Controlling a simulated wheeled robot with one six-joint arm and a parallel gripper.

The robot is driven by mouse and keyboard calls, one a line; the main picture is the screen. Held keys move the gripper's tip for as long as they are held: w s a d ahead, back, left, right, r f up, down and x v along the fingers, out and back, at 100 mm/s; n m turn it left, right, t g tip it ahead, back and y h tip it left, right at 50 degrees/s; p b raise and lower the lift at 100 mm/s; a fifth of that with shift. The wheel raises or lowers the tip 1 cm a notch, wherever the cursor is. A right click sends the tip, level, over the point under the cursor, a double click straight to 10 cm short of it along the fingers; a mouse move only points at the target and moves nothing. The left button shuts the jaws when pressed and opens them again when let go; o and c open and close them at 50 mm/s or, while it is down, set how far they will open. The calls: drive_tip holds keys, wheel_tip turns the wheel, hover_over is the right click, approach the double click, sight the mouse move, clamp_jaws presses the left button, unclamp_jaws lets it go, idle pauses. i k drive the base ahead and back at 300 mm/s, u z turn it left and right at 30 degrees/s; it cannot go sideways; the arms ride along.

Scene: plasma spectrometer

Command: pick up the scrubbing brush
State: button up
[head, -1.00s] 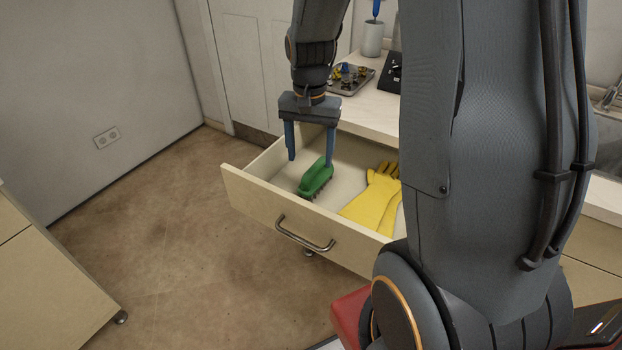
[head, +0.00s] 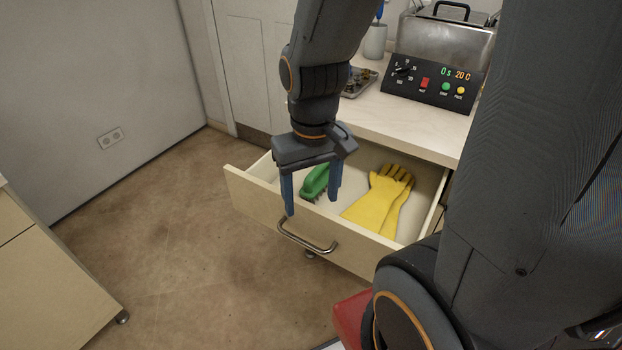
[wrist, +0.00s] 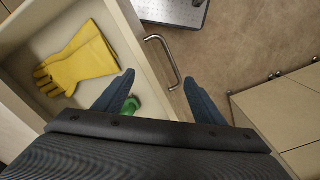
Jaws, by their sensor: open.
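The green scrubbing brush (head: 316,181) lies in the open drawer (head: 262,205), near its left end, with its bristles partly in view. My gripper (head: 311,207) is open and empty, with its blue fingers pointing down. In the head view it overlaps the brush and the drawer's front panel, and it looks nearer to the camera than the brush. In the wrist view my gripper (wrist: 159,88) spans the front edge of the drawer. The brush (wrist: 134,105) shows there just inside the left finger, mostly hidden by the finger and gripper body.
Yellow rubber gloves (head: 378,203) lie in the drawer to the right of the brush. The drawer's metal handle (head: 306,238) sticks out in front. A control box (head: 432,84) and a tray (head: 358,82) stand on the counter above. The floor at left is clear.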

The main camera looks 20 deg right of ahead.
sight(317, 180)
drive_tip(key=z, duration=0.55)
drive_tip(key=k, duration=1.3)
drive_tip(key=z, duration=0.05)
drive_tip(key=i, duration=0.5)
drive_tip(key=u, duration=0.65)
drive_tip(key=i, duration=1.15)
drive_tip(key=z, duration=0.45)
